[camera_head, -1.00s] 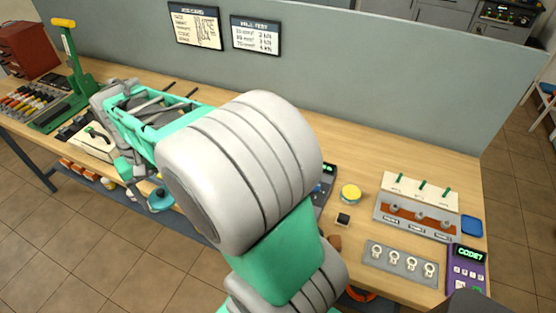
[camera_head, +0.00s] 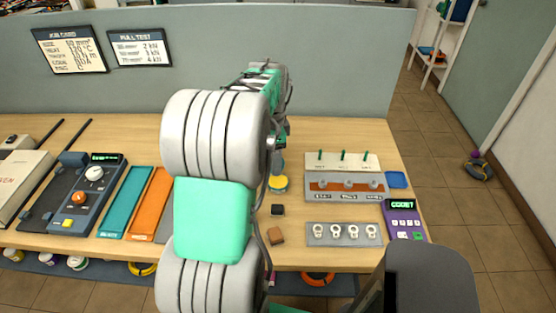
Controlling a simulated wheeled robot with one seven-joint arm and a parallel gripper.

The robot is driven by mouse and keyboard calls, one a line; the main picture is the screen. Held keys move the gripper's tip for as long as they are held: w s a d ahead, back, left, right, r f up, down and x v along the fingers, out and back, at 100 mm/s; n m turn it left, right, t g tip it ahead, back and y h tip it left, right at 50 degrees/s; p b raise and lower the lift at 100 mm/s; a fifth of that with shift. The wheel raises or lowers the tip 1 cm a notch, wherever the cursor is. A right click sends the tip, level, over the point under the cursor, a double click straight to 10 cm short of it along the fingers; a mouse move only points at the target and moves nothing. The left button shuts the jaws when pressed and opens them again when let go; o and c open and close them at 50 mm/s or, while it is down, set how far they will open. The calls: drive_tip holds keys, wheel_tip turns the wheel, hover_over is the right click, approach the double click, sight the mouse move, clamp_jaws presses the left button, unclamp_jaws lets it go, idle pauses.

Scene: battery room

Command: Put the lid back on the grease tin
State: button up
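The grease tin (camera_head: 279,184) is a small round tin, open with yellow grease showing, standing on the bench right of my arm. A small blue piece, which looks like the lid (camera_head: 278,163), shows just behind and above the tin, partly hidden by my arm. My gripper (camera_head: 279,147) is at the far end of the arm, near the tin. Its fingers are mostly hidden, but it seems to hold the lid. Whether the lid touches the tin cannot be told.
A black cube (camera_head: 277,210) and a brown block (camera_head: 275,235) lie in front of the tin. To the right are a rack with green pegs (camera_head: 340,187), a plate of ring terminals (camera_head: 343,234), a purple code box (camera_head: 403,219) and a blue pad (camera_head: 397,180). A partition stands behind.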

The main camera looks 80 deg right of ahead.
drive_tip(key=shift+s+d+f+m, duration=0.1)
drive_tip(key=shift+s+f+m, duration=0.1)
drive_tip(key=shift+s, duration=0.3)
drive_tip(key=shift+s+d+f+m, duration=0.1)
drive_tip(key=shift+s+m, duration=0.1)
drive_tip(key=shift+s, duration=0.25)
drive_tip(key=b, duration=0.4)
hover_over(278, 181)
wheel_tip(278, 181, down, 5)
drive_tip(key=shift+s+d+r, duration=0.1)
drive_tip(key=shift+r, duration=0.05)
drive_tip(key=shift+f, duration=0.7)
drive_tip(key=shift+r, duration=0.1)
drive_tip(key=shift+f, duration=0.25)
idle(0.5)
drive_tip(key=o, duration=1.4)
drive_tip(key=shift+o, duration=0.5)
